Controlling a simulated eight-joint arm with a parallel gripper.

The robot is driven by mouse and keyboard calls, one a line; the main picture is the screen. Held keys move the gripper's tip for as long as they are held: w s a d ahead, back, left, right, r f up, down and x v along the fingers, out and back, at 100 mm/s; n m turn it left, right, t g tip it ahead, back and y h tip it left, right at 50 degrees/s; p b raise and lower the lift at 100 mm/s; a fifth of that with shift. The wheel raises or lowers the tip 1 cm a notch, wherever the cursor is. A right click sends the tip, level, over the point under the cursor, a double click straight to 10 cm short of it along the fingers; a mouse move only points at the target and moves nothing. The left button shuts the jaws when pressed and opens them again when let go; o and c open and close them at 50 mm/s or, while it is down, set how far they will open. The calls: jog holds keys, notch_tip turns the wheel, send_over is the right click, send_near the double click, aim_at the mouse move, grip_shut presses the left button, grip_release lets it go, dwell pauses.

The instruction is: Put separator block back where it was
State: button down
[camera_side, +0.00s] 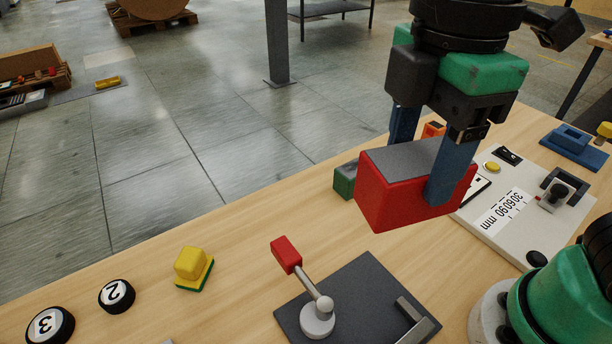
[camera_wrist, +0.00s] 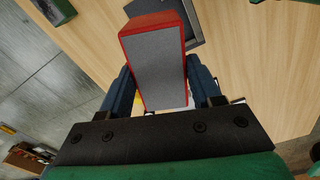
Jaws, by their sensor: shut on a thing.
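A red block with a grey top face (camera_side: 385,200), seemingly the separator block, is held in my gripper (camera_side: 425,158). The two blue fingers are shut on its opposite sides. The block is raised above the wooden table and slightly tilted in the side view. In the wrist view the block (camera_wrist: 156,68) lies between the fingers of my gripper (camera_wrist: 160,88), its grey face toward the camera. Its underside is hidden in both views.
A dark plate with a red-handled lever (camera_side: 287,254) stands in front. A green block (camera_side: 345,181) is behind the held block. A white panel with a scale (camera_side: 515,215) is right, a blue block (camera_side: 572,138) beyond. A yellow block (camera_side: 190,262) and numbered discs (camera_side: 117,294) are left.

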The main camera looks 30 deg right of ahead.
jog(key=w+d+f+m, duration=0.1)
jog(key=w+d+m, duration=0.2)
jog(key=d+m, duration=0.4)
jog(key=w+d+m, duration=0.3)
jog(key=d+m, duration=0.4)
jog(key=m, duration=0.1)
jog(key=f, duration=1.9)
jog(key=shift+d+f, duration=0.2)
jog(key=shift+f, duration=0.2)
jog(key=shift+f, duration=0.15)
jog(key=shift+c, duration=0.8)
grip_release()
